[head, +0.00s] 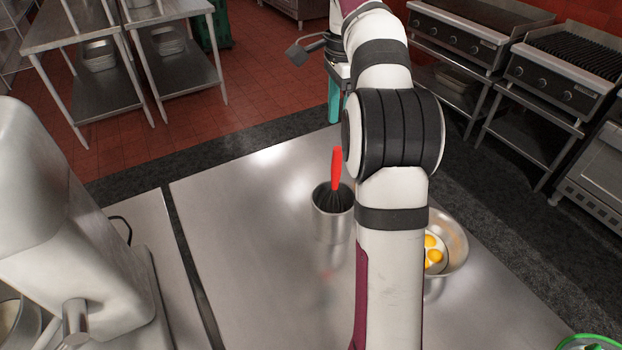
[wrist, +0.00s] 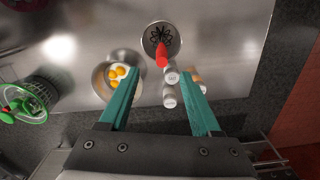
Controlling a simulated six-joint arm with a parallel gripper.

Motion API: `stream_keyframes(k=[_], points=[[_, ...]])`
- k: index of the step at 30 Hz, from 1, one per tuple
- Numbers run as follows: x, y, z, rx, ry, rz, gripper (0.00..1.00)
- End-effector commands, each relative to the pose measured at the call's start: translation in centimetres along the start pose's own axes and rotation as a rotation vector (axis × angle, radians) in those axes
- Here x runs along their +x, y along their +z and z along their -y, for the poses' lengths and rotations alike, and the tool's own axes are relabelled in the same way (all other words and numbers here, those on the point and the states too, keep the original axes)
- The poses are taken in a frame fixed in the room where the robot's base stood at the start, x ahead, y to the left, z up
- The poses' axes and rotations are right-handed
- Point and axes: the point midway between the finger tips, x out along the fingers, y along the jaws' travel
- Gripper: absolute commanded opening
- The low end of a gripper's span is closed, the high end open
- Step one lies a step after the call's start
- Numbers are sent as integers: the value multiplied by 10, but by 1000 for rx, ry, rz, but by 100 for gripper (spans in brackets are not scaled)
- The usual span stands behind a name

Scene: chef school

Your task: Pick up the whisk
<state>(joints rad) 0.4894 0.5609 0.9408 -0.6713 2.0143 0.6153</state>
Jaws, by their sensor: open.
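The whisk (head: 336,168) has a red handle and dark wires. It stands handle up in a steel cylindrical container (head: 333,222) on the steel table. In the wrist view the whisk handle (wrist: 162,56) lies just beyond the fingertips, and the container rim (wrist: 178,48) surrounds its wires. My gripper (wrist: 161,72) is open, with two teal fingers spread wide and nothing held between them. In the head view one teal finger (head: 335,100) shows past the far table edge, beyond the whisk; the rest is partly hidden by my arm.
A steel bowl (head: 455,240) with egg yolks stands right of the container, partly behind my arm. A green-rimmed basket (head: 590,342) is at the lower right; a mixer (head: 70,230) stands left.

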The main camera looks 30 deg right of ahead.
Motion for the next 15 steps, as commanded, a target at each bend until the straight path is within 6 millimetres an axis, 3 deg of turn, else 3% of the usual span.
stream_keyframes(k=[6,15], points=[[59,1,-1,-4,3,1,64],[102,1,1,-6,0,2,64]])
